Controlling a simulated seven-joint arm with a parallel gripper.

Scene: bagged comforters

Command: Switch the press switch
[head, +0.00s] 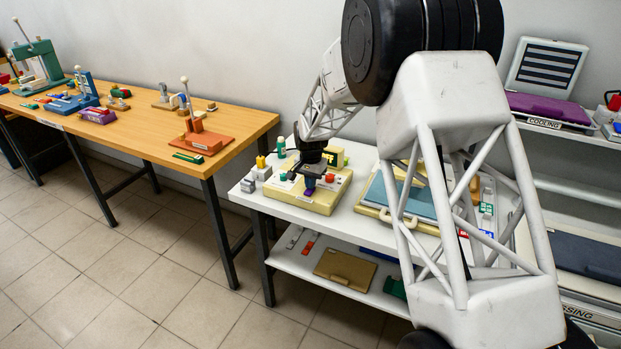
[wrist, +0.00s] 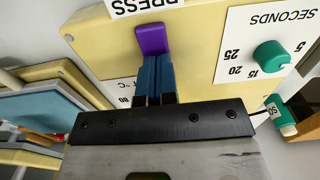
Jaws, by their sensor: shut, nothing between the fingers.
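The purple press switch (wrist: 151,38) is on the face of a cream control box, below a label reading PRESS. In the head view the switch (head: 309,192) shows at the front of the cream box (head: 325,201), on the white table. My gripper (wrist: 154,60) is shut, its blue fingers together with nothing between them. The fingertips overlap the lower edge of the switch in the wrist view; I cannot tell whether they touch it. In the head view my gripper (head: 310,182) points down just over the switch.
A teal knob (wrist: 271,56) on a white SECONDS dial sits right of the switch. A green-and-white part (wrist: 285,122) stands beside the box. A blue-topped panel (head: 408,196) lies to the box's right. A wooden table (head: 140,137) with several devices stands left, across a floor gap.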

